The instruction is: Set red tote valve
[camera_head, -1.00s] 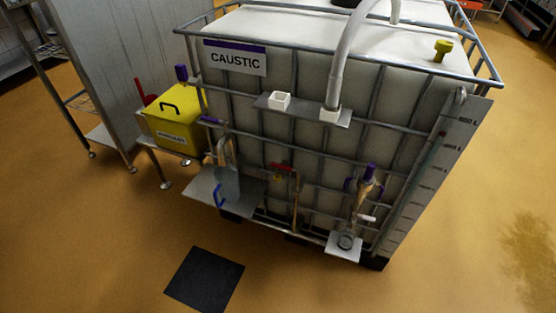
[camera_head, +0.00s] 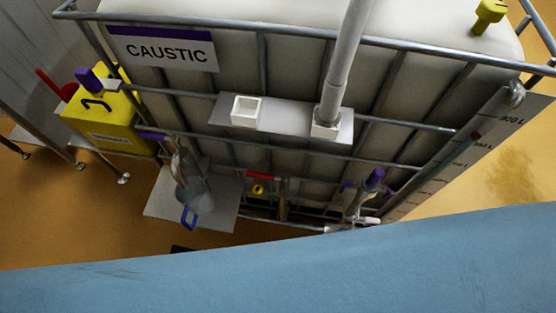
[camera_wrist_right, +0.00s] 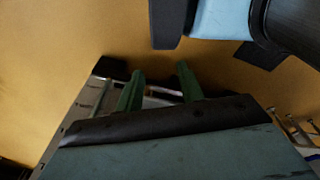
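The red tote valve handle (camera_head: 262,176) shows low on the front of the caged white tote (camera_head: 290,63), above a small yellow hub (camera_head: 258,189). The handle looks crosswise, roughly level in the picture. The pipework below it is dark and partly hidden. My right gripper (camera_wrist_right: 160,88) shows only in the right wrist view. Its two green fingers stand apart, with no held object visible between them. Pale and dark parts lie behind the fingers, too unclear to name. My left gripper is not in view.
A jug (camera_head: 192,190) hangs left of the valve above a grey shelf (camera_head: 155,210). A purple-topped fitting (camera_head: 374,180) is to the right. A yellow bin (camera_head: 100,125) stands at left.

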